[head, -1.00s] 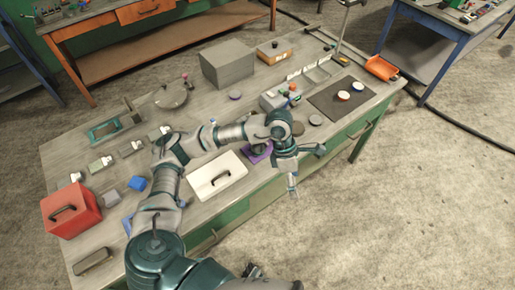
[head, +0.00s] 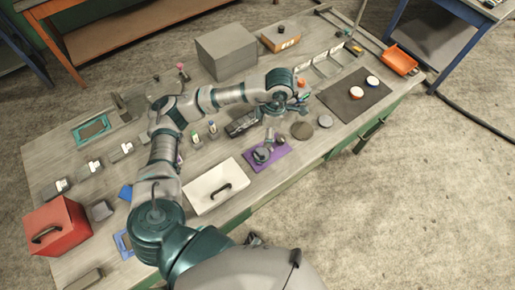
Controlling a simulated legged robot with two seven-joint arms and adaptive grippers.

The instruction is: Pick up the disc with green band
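I cannot make out a disc with a green band. Two white discs lie on the dark mat (head: 342,103) at the right of the bench: one with a blue rim (head: 372,81) and one with an orange-red rim (head: 356,92). Two plain discs, one brownish (head: 302,130) and one dark grey (head: 325,120), lie on the bench left of the mat. My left gripper (head: 289,108) is above the bench, left of the mat, pointing down. Its fingers are too small and overlapped to read. My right gripper is not in view.
A purple mat (head: 282,152) with a small dark fixture and a white case (head: 203,195) lie near the front edge. A red box (head: 58,226) stands left. Small bottles (head: 195,139) stand under my forearm.

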